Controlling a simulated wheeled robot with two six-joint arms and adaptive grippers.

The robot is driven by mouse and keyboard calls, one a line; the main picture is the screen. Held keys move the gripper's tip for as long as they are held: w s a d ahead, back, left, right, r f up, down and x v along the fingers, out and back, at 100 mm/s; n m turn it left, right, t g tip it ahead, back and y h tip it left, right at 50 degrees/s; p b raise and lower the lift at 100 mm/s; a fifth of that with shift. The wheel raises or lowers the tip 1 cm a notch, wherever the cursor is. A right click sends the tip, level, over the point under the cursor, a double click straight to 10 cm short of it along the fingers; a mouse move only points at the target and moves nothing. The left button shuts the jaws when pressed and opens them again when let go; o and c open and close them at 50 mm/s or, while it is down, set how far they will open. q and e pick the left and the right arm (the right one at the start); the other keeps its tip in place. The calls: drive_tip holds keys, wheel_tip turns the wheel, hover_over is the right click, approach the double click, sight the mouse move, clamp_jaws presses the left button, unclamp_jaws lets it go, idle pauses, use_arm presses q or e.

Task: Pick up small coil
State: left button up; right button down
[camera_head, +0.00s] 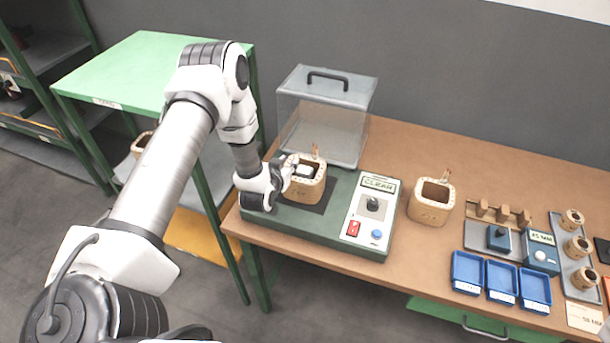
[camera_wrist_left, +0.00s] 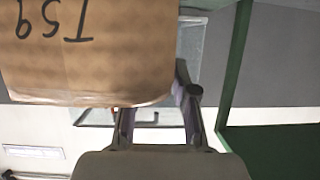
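Several small brown coils stand in a row on a grey plate at the right of the bench: a far one (camera_head: 571,219), a middle one (camera_head: 577,247) and a near one (camera_head: 585,278). My left gripper (camera_head: 287,174) is far from them, at the left side of a larger square coil (camera_head: 305,188) on the green test machine. In the left wrist view this coil (camera_wrist_left: 80,55) shows close up with handwritten marks, beside the fingers (camera_wrist_left: 157,118). The fingers look spread, but their grip on the coil is unclear.
The green machine (camera_head: 345,236) carries a control panel with switches. A clear cover (camera_head: 323,110) stands behind it. Another large coil (camera_head: 431,203), blue trays (camera_head: 501,282) and a blue meter (camera_head: 541,257) are to the right. A green table (camera_head: 125,75) stands at left.

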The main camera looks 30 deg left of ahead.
use_arm(q)
clamp_jaws()
